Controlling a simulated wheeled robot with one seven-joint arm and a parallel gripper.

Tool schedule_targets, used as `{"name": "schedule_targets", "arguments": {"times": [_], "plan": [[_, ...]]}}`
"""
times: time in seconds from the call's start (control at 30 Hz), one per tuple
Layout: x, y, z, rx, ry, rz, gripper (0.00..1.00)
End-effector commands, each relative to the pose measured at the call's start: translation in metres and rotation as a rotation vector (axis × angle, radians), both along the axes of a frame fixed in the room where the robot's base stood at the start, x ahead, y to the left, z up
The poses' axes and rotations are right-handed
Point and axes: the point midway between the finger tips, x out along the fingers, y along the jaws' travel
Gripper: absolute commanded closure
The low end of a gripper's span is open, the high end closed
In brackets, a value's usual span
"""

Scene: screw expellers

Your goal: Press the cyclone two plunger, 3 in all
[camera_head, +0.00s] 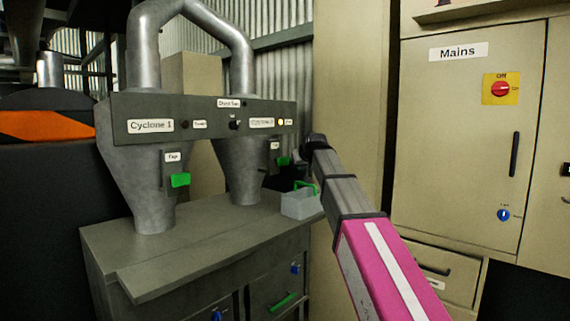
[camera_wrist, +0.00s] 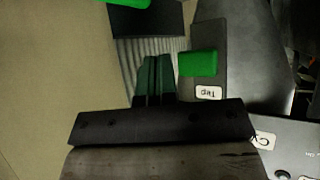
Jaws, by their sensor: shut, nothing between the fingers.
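The cyclone two plunger is a green block (camera_head: 283,161) beside a "Tap" plate on the right-hand metal cone (camera_head: 236,165). It also shows in the wrist view (camera_wrist: 198,63), next to an upside-down "Tap" label (camera_wrist: 208,92). My gripper (camera_wrist: 157,62) is shut and empty, its fingers just left of the plunger in the wrist view with a small gap seen between them. In the head view my gripper (camera_head: 301,163) is at the plunger's right; whether they touch cannot be told. The Cyclone 1 plunger (camera_head: 180,180) is a similar green block on the left cone.
A small grey box (camera_head: 300,204) with a green handle stands on the cabinet top (camera_head: 190,245) below my gripper. A beige "Mains" cabinet (camera_head: 465,130) is at right.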

Motion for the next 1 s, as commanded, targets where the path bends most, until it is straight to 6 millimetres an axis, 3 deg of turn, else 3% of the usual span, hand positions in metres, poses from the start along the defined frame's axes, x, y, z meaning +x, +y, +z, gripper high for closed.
{"name": "schedule_targets", "arguments": {"times": [0.73, 1.0], "plan": [[0.0, 0.0, 0.0, 0.0, 0.0, 0.0, 1.0], [-0.02, -0.024, -0.001, 0.001, -0.001, -0.002, 1.0]]}}
